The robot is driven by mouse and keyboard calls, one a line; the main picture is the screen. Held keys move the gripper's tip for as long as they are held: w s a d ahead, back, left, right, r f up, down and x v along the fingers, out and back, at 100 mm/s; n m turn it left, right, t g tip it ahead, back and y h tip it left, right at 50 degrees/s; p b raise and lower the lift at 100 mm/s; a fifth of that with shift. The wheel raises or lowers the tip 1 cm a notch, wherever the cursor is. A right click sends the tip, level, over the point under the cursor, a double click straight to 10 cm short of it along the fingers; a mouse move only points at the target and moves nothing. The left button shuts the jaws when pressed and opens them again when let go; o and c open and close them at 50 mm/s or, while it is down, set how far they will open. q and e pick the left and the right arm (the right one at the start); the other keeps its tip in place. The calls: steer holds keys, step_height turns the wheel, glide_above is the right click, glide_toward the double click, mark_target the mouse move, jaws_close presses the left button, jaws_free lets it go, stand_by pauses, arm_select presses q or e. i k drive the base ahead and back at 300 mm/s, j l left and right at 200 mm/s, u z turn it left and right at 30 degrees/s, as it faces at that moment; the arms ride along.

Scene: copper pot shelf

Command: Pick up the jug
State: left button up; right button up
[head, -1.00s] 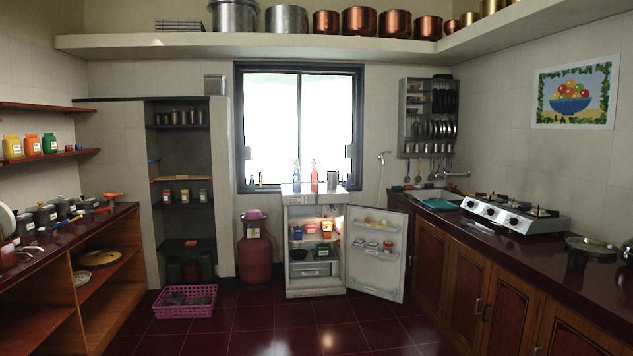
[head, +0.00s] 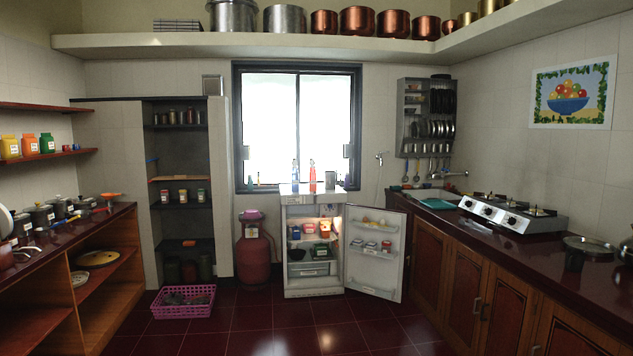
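I see no object that I can surely call the jug. A small grey metal vessel (head: 330,180) stands on top of the open fridge (head: 311,255), beside a red bottle (head: 312,177) and a blue bottle (head: 295,177); it is too small to tell whether it is a jug. Neither of my grippers shows in the head view.
The fridge door (head: 375,252) stands open to the right. A pink basket (head: 183,303) and a red gas cylinder (head: 253,262) are on the floor to its left. Counters run along both sides, with a gas stove (head: 512,213) on the right one. The middle floor is clear.

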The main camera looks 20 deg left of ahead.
mark_target(330, 176)
steer(key=i, duration=5.35)
steer(key=j+u, duration=0.05)
steer(key=j, duration=0.25)
